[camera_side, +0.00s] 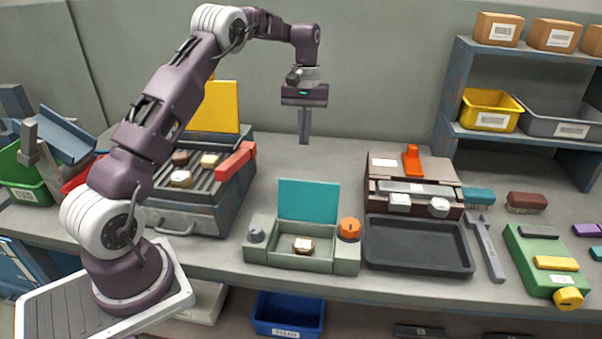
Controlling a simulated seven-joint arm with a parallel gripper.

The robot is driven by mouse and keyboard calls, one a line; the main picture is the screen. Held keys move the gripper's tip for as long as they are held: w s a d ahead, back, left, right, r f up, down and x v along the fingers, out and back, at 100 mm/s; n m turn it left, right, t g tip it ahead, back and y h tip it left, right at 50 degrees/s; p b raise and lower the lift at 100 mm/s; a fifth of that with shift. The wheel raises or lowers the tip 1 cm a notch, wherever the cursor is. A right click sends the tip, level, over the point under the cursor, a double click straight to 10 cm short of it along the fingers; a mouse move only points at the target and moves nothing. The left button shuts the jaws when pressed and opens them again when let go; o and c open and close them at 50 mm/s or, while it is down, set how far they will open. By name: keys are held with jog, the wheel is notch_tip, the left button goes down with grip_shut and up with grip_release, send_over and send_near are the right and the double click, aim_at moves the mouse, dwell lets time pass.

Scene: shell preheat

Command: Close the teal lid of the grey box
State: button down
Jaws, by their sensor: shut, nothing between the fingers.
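The grey box (302,263) stands near the front middle of the bench. Its teal lid (308,202) stands upright at the back edge, so the box is open. A small pale and brown item (303,244) lies inside it. A grey knob (256,235) is on the box's left end and an orange knob (349,229) on its right end. My gripper (304,140) points down with its fingers shut and empty. It is in the air above and behind the lid, apart from it.
A grill unit (187,217) with an orange-red handle (236,161) and raised yellow panel (221,106) stands left of the box. A black tray (417,246) lies close on the right, with a brown device (412,168) behind it. A shelf (452,95) stands at the back right.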

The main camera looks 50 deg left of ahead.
notch_tip(320, 180, down, 11)
jog(key=s+d+r, duration=0.2)
jog(key=s+d, duration=0.1)
jog(key=shift+s, duration=0.1)
jog(key=shift+d+r, duration=0.1)
dwell(0.4)
